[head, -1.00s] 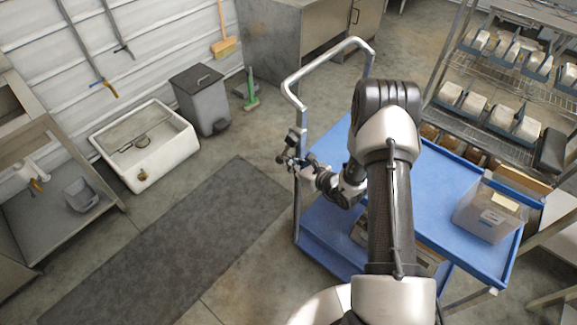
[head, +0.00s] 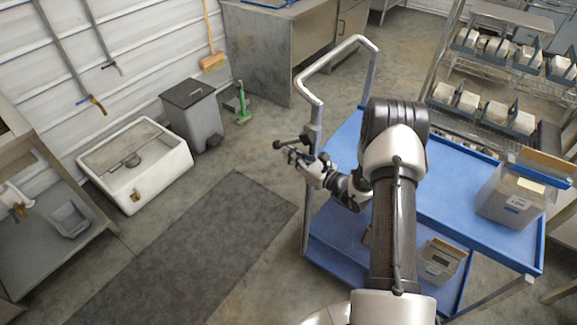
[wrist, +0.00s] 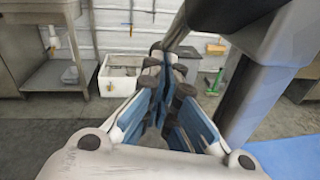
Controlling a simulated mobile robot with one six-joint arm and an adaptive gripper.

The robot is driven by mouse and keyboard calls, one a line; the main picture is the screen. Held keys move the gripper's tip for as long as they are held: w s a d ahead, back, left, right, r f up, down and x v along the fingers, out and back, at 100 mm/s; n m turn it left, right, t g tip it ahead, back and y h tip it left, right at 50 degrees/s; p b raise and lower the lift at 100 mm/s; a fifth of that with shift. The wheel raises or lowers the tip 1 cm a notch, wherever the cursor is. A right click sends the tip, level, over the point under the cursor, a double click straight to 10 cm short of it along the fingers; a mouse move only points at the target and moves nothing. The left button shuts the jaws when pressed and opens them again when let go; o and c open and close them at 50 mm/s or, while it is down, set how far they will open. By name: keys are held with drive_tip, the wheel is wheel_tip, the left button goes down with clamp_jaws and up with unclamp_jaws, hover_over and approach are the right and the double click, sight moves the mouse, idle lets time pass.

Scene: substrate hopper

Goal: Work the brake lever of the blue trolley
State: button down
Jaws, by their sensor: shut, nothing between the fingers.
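The blue trolley (head: 455,205) stands right of centre in the head view, with a grey tubular push handle (head: 335,55). The brake lever (head: 293,143) is a dark rod with a round knob, reaching left from the near handle post. My gripper (head: 290,157) is just below the lever, left of the post; whether they touch is unclear. In the wrist view, my gripper (wrist: 164,92) has its blue-padded fingers together with nothing between them. The dark lever (wrist: 178,28) passes just beyond the fingertips there, beside the large grey post (wrist: 252,85).
A clear bin (head: 510,195) stands on the trolley top. A wire rack (head: 480,75) with blue trays is behind it. A grey mat (head: 195,245), white sink (head: 140,175) and grey waste bin (head: 193,112) lie left. The floor between mat and waste bin is clear.

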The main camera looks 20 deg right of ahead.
sight(281, 144)
drive_tip(key=shift+w+a+r, duration=0.4)
drive_tip(key=shift+w+r, duration=0.2)
drive_tip(key=shift+r, duration=0.15)
drive_tip(key=shift+w+a+r, duration=0.35)
drive_tip(key=shift+w+r, duration=0.25)
drive_tip(key=shift+r, duration=0.1)
drive_tip(key=shift+w+a+r, duration=0.4)
drive_tip(key=shift+w+r, duration=0.2)
drive_tip(key=shift+r, duration=0.15)
